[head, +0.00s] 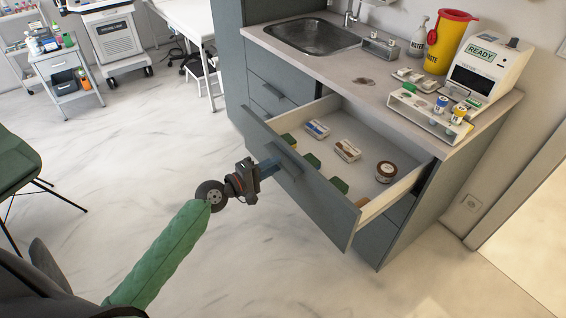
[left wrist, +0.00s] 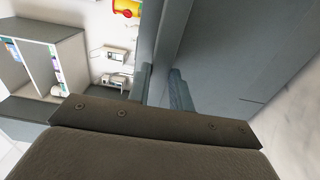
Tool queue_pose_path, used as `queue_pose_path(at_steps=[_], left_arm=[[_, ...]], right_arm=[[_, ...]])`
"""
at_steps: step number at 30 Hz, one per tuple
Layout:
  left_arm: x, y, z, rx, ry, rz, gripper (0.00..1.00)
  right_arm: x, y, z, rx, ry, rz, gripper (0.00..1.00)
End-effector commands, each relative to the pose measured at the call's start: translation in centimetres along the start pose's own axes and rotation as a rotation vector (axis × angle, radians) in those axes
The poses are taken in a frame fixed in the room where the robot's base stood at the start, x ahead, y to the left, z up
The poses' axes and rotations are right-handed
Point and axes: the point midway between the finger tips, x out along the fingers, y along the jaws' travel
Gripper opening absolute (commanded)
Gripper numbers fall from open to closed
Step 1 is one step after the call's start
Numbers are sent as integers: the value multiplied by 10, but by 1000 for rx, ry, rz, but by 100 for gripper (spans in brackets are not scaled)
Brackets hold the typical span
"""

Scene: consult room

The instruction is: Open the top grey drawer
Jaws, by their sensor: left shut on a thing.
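The top grey drawer (head: 330,192) of the counter cabinet stands well pulled out in the head view, with its inside in plain sight. Its handle (head: 284,160) is a dark bar on the front panel. My left gripper (head: 272,165) is at this handle and shut on it; the fingertips are partly hidden against the grey front. In the left wrist view the grey front (left wrist: 215,65) fills the right side, and my gripper's body covers the lower part. My right gripper is not in view.
Small boxes (head: 347,150) and a round tin (head: 385,172) lie in the drawer. The counter (head: 345,72) above holds a sink (head: 312,36), a yellow bin (head: 449,42) and a white device (head: 487,68). A green chair (head: 15,165) stands left. The floor before the drawer is clear.

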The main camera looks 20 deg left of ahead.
Motion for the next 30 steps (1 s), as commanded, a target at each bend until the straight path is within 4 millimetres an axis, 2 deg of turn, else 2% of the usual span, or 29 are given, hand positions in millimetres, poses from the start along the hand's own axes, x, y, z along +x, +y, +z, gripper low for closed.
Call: queue_pose_path(at_steps=[1,16,17,19,30], left_arm=[[-4,-8,2,-3,-4,-11,0],[-9,-8,2,-3,-4,-11,0],[-9,-8,2,-4,-4,-11,27],[-9,-7,2,-4,-4,-10,40],[-8,2,1,0,-2,-3,40]], right_arm=[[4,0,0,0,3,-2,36],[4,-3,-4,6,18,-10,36],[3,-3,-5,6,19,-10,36],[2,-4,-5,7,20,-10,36],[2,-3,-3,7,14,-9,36]])
